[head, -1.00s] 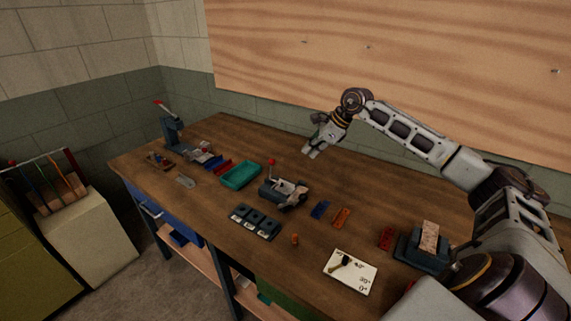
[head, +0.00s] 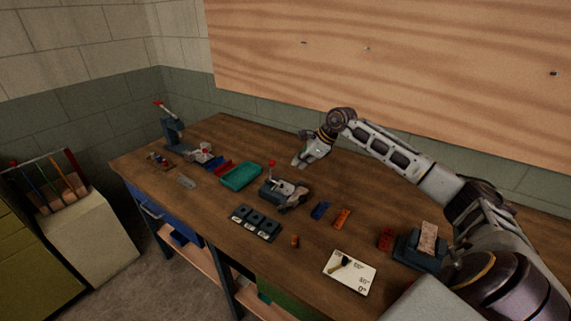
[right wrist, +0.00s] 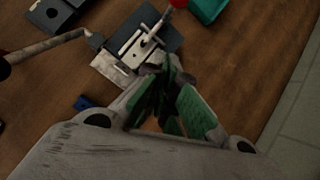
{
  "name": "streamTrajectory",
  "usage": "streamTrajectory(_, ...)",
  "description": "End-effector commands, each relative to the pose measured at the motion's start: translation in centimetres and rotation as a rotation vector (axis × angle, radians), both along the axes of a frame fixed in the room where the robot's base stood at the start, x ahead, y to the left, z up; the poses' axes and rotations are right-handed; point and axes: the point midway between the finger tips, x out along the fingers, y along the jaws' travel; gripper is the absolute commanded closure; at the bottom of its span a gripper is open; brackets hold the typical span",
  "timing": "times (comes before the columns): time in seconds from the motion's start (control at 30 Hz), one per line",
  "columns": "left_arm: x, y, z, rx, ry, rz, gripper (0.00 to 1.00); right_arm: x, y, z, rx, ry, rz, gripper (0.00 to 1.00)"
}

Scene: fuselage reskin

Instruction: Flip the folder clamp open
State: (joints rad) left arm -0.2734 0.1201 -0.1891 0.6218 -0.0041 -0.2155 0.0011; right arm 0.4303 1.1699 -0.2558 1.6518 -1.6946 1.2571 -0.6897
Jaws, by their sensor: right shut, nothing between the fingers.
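The folder (head: 285,192) is a small grey bench tool in the middle of the table. Its lever stands up and ends in a red knob (head: 271,163). In the right wrist view the folder (right wrist: 130,58) shows its pale plates and lever, with the red knob (right wrist: 178,3) at the top edge. My right gripper (head: 298,162) hangs above the table, behind and right of the red knob, apart from it. Its green-padded fingers (right wrist: 165,98) are shut and empty. Whether the clamp is open is too small to tell. My left gripper is out of view.
A teal tray (head: 241,176) lies left of the folder, and a black three-part tray (head: 255,223) in front. A blue piece (head: 320,210) and an orange piece (head: 342,217) lie to the right. A press (head: 173,131) stands at the far left.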

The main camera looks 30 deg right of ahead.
Motion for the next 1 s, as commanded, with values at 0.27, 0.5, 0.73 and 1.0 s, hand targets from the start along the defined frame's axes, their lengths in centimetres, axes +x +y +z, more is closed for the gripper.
streamTrajectory(0.27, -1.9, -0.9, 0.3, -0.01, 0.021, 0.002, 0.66, 1.3, 0.9, -2.2, 0.002, 0.0, 0.001, 1.0)
streamTrajectory(0.5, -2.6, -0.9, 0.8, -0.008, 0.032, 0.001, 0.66, 2.5, 2.1, -2.3, 0.002, -0.002, 0.001, 1.0)
streamTrajectory(0.73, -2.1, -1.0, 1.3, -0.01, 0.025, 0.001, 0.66, 3.5, 3.3, -1.8, 0.002, 0.0, 0.0, 1.0)
streamTrajectory(1.0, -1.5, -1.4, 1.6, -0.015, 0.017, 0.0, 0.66, 4.1, 3.9, -1.6, 0.0, 0.0, 0.001, 1.0)
